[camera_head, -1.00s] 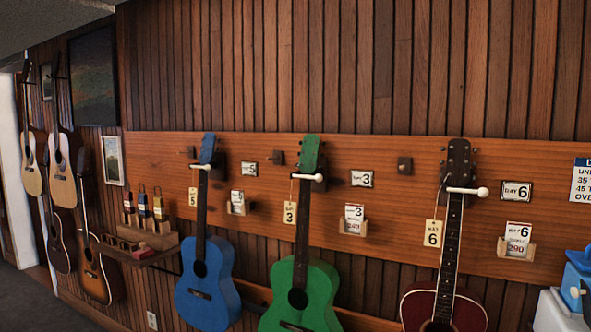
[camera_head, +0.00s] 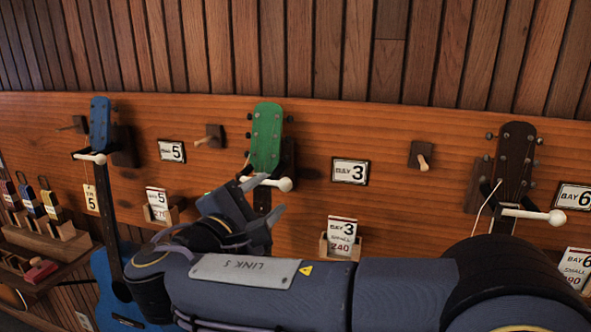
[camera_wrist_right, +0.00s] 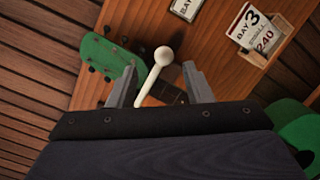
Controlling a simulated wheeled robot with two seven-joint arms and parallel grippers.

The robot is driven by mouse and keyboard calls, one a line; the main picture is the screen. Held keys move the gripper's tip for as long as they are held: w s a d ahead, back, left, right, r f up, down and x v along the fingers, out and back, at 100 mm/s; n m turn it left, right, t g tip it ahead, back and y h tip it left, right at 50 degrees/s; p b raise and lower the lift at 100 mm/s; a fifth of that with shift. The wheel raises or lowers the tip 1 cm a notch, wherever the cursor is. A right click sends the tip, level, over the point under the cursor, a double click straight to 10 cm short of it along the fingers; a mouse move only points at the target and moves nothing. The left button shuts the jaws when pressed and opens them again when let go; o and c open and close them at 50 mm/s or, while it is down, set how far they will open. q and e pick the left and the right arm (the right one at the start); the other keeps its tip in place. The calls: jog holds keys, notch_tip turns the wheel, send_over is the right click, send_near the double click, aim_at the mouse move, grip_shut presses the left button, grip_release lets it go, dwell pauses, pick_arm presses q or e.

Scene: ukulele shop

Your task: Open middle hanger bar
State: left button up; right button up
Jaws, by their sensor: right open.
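The middle hanger bar (camera_head: 268,183) is white with a round knob at its right end. It lies across the neck of the green guitar (camera_head: 266,140), just below the headstock. My right gripper (camera_head: 262,197) is open in front of that bar. In the right wrist view, the white bar (camera_wrist_right: 155,75) runs between the two fingers of my right gripper (camera_wrist_right: 160,85), nearer the left finger, with its knob beyond the fingertips. I cannot tell whether a finger touches it. My arm hides most of the green guitar's body in the head view. My left gripper is not in view.
A blue guitar (camera_head: 99,125) hangs at left and a dark guitar (camera_head: 513,155) at right, each behind a white bar. The Bay 3 plate (camera_head: 350,171) and a card holder (camera_head: 338,246) are on the board right of the gripper. Wooden pegs (camera_head: 421,156) stick out nearby.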

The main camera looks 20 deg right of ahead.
aim_at(282, 186)
jog(key=p+x, duration=0.1)
jog(key=x, duration=0.4)
jog(key=shift+d+f, duration=0.1)
jog(key=shift+d, duration=0.1)
jog(key=shift+w+d, duration=0.2)
jog(key=shift+d, duration=0.05)
jog(key=p+x, duration=0.1)
jog(key=x, duration=0.1)
jog(key=shift+w+d+f, duration=0.15)
jog(key=shift+w+d, duration=0.15)
jog(key=shift+w, duration=0.05)
jog(key=shift+a, duration=0.1)
grip_shut()
